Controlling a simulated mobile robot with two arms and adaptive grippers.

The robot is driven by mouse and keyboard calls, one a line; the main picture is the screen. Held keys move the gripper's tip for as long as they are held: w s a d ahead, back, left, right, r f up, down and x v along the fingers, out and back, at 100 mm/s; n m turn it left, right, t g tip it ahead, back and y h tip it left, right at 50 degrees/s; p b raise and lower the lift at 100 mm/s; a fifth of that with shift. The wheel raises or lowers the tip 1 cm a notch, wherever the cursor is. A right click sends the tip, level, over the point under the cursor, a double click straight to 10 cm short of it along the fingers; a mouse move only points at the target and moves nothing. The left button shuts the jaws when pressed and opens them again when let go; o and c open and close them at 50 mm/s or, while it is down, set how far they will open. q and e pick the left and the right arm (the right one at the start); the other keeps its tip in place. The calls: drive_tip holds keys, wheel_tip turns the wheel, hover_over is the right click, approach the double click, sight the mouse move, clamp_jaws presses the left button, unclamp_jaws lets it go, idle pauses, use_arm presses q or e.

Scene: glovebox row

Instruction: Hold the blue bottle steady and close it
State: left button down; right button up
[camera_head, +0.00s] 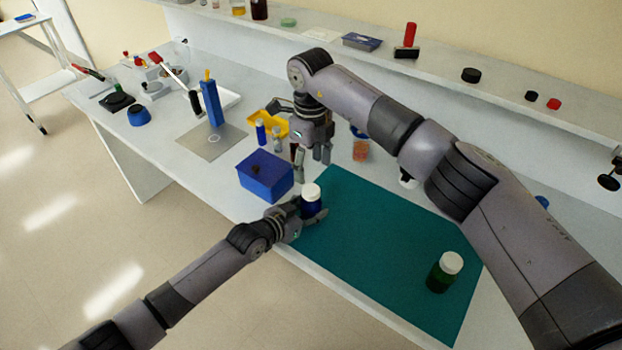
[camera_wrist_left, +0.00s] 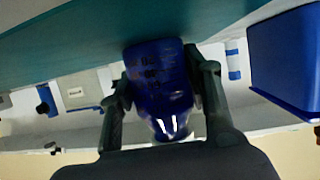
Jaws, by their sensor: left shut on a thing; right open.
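The blue bottle (camera_head: 312,205) stands upright at the left end of the teal mat, with a white top (camera_head: 311,190). My left gripper (camera_head: 308,211) is shut on its body from the front left. In the left wrist view the blue bottle (camera_wrist_left: 158,75) shows upside down between the two fingers (camera_wrist_left: 162,88); its upper end is partly hidden by the gripper. I cannot tell how tightly the white top sits. My right gripper (camera_head: 312,158) is open and empty, pointing down above and just behind the bottle, apart from it.
The teal mat (camera_head: 375,235) is mostly clear, with a white-capped green bottle (camera_head: 443,272) at its right. A blue box (camera_head: 265,177) stands close left of the bottle. A yellow tray (camera_head: 266,126), small vials and an orange-filled jar (camera_head: 360,148) stand behind. A shelf (camera_head: 450,75) runs along the back.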

drive_tip(key=shift+r, duration=2.2)
use_arm(q)
drive_tip(key=c, duration=0.8)
unclamp_jaws()
drive_tip(key=shift+o, duration=0.2)
drive_tip(key=shift+a, duration=0.1)
drive_tip(key=v, duration=1.2)
